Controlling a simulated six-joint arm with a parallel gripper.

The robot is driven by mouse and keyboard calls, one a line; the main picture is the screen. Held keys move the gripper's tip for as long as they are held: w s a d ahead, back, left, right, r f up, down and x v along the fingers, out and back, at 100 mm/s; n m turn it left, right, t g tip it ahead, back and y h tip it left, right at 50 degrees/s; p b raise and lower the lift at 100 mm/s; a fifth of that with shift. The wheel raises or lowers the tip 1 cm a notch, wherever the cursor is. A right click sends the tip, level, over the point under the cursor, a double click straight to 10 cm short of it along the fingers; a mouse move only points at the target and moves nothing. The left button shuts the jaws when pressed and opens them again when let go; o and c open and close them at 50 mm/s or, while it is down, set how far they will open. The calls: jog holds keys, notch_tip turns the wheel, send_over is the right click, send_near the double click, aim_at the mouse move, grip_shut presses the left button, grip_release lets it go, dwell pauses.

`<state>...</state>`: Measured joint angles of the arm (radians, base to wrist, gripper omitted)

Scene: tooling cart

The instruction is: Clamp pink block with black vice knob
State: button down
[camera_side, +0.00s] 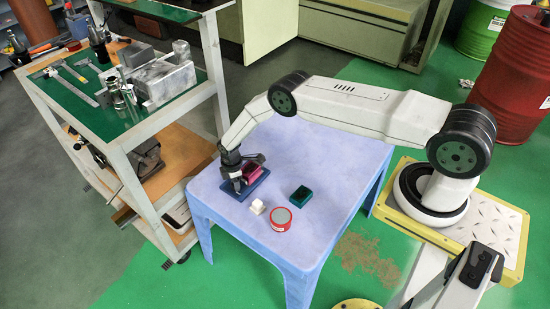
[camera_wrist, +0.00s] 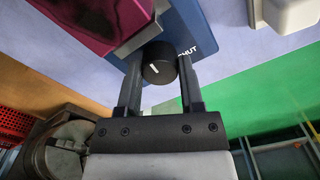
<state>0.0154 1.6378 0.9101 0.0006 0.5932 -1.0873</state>
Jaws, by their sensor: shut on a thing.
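The blue vice (camera_side: 255,184) stands on the light blue table, with the pink block (camera_side: 252,170) on it. In the wrist view the pink block (camera_wrist: 95,22) shows at the upper left beside the blue vice body (camera_wrist: 200,25), which bears the letters "HUT". The black vice knob (camera_wrist: 159,66) has a white pointer line and sits between the two fingers. My gripper (camera_wrist: 157,72) is shut on the knob, one finger on each side. In the side view my gripper (camera_side: 237,182) is at the left end of the vice and hides the knob.
A tooling cart (camera_side: 140,130) with metal tools is at the left. The table's right side is clear.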

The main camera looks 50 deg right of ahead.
jog(key=shift+m, duration=0.9)
jog(key=shift+c, duration=1.1)
grip_release()
jog(key=shift+r, duration=0.1)
jog(key=shift+r, duration=3.8)
